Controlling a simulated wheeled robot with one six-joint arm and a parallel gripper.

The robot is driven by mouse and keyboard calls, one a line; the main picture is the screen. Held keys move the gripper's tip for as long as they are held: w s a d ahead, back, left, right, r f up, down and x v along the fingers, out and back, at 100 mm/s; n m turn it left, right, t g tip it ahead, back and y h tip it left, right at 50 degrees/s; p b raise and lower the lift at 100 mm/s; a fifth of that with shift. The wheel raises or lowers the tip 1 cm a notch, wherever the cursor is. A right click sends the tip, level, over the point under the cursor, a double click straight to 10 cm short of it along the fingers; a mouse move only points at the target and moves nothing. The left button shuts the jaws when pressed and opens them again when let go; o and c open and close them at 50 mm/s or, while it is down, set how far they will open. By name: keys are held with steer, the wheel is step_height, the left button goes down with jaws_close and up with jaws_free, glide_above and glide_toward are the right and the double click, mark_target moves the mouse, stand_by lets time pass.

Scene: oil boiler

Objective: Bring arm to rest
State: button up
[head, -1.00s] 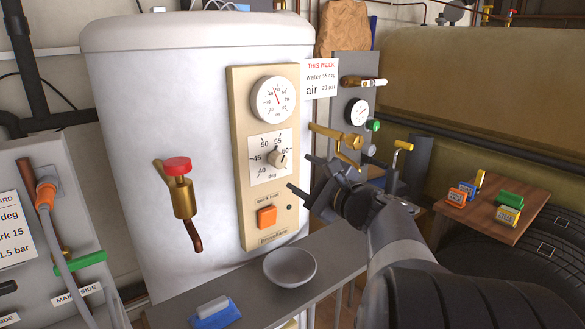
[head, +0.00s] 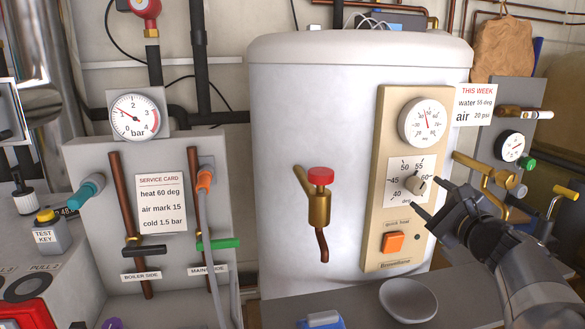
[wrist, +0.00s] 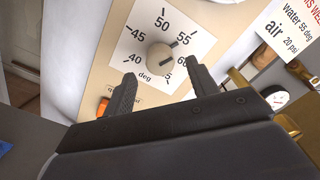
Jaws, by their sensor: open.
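My gripper (head: 434,205) is in front of the beige control panel (head: 385,200) on the white boiler tank, at the right of the head view. Its two fingers are apart with nothing between them. In the wrist view, the fingers of my gripper (wrist: 160,90) point up at the temperature knob (wrist: 160,58) on its white dial. The knob (head: 416,186) looks apart from the fingers, and its pointer lies between 55 and 60. My arm reaches in from the lower right.
An orange button (head: 393,242) sits below the dial, and a brass tap (head: 318,210) sticks out to its left. Brass pipework (head: 490,180) is close behind my gripper at the right. A grey bowl (head: 408,299) stands on the shelf below. A pressure gauge (head: 135,116) is at the left.

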mark_target(420, 190)
steer(key=w, duration=0.4)
steer(key=shift+w+a, duration=0.25)
steer(key=shift+a, duration=0.15)
steer(key=shift+w+r, duration=0.1)
steer(key=shift+w, duration=0.05)
steer(key=shift+p, duration=0.4)
steer(key=shift+f+b, duration=0.2)
steer(key=shift+b, duration=0.2)
